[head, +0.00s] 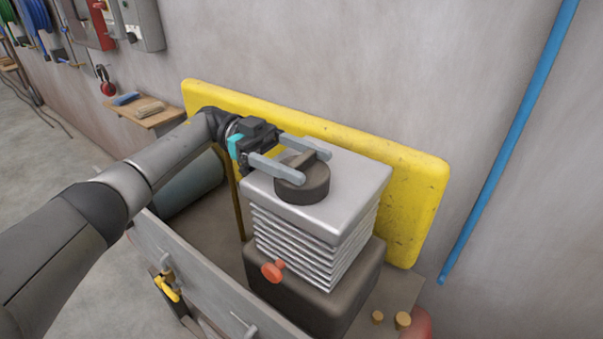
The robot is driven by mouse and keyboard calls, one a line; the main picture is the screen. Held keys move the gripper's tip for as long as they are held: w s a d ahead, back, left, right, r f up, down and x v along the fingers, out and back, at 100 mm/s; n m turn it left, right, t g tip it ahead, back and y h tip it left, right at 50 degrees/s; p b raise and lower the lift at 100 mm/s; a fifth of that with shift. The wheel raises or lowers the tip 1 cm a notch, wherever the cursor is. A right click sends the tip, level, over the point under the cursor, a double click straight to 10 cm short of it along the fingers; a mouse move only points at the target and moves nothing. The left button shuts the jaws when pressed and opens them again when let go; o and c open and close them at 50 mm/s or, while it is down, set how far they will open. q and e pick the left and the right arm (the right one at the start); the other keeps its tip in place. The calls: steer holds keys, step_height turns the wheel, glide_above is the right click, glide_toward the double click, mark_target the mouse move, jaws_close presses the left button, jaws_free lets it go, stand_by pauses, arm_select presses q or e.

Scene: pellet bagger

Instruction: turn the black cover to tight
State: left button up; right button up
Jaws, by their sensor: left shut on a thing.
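The black cover (303,190) is a round dark cap with a raised bar grip across its top. It sits on the flat grey top plate (345,186) of a finned metal block (312,243). My left gripper (302,163) comes in from the left and is shut on the cover, with one grey finger on each side of its raised bar. The near finger hides part of the bar and the cap's left side. I cannot tell from this view how tight the cover is. My right gripper is not in view.
A yellow panel (410,187) stands behind the block, against the wall. An orange-red knob (272,271) sticks out low on the block's front. A grey rail (205,275) runs along the near left. A blue pipe (515,135) climbs the wall at right.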

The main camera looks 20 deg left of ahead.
arm_select(q)
steer(key=shift+g, duration=0.3)
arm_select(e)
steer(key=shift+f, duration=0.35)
arm_select(q)
steer(key=o, duration=1.3)
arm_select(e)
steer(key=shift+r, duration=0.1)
